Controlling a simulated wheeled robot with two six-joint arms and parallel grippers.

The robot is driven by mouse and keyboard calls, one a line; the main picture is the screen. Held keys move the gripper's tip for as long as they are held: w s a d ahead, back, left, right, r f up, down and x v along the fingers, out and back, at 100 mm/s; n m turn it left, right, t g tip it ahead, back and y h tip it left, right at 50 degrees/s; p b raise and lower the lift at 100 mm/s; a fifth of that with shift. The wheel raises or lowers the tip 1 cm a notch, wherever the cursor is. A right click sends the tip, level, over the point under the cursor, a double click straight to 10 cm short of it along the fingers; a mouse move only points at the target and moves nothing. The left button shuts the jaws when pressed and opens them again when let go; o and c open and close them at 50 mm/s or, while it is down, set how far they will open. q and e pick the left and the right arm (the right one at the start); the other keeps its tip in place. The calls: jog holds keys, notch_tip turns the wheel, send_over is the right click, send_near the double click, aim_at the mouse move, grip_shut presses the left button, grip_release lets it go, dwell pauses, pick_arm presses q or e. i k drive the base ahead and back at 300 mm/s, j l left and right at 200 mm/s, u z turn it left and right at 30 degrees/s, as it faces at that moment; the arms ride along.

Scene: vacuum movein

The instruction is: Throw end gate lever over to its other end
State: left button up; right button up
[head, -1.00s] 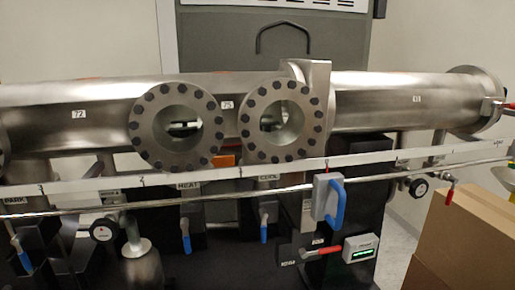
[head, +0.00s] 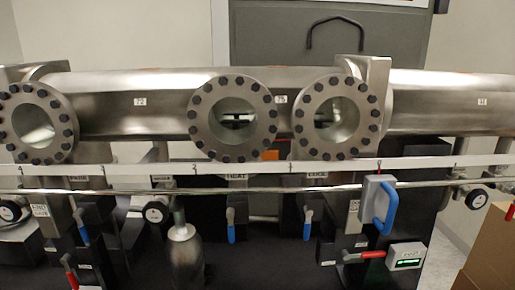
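A small white plate (head: 40,210) at the left seems to read END GATE, but the print is too small to be sure. Below it, at the bottom left, is a lever with a red handle (head: 70,273), partly near the picture edge. To its right a blue-handled lever (head: 82,233) hangs down. I cannot tell for certain which lever is the end gate one. Neither of my grippers is in view.
A steel tube (head: 440,105) with round bolted flanges (head: 233,118) spans the view. A thin rail (head: 270,189) crosses in front of it. More blue levers (head: 231,225), a red lever (head: 372,254) and a cardboard box (head: 490,245) stand below and right.

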aim_at(65, 259)
jog(key=u, duration=1.35)
jog(key=k+j+u, duration=0.1)
jog(key=j, duration=0.25)
